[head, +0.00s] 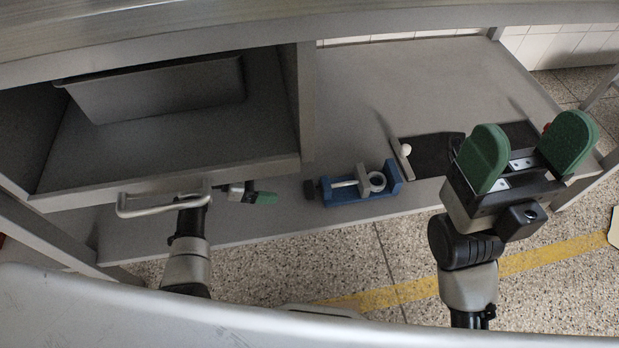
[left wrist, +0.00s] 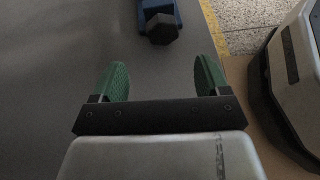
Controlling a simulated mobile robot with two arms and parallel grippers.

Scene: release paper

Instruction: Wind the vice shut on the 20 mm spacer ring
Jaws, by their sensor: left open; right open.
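The blue vice (head: 352,196) lies on the lower shelf (head: 345,120), with grey jaws and a dark knob (head: 309,190) at its left end. The pale spacer ring (head: 377,179) sits at its right part, between the jaws; I cannot tell whether both jaws touch it. My left gripper (head: 262,197) is open and empty, left of the knob and apart from it, partly hidden by the upper unit. In the left wrist view the black knob (left wrist: 162,29) is ahead of the open fingers (left wrist: 160,80). My right gripper (head: 525,152) is open and empty, raised at the right.
A grey bin (head: 160,88) stands in the upper compartment at left, above a pale bar handle (head: 160,206).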

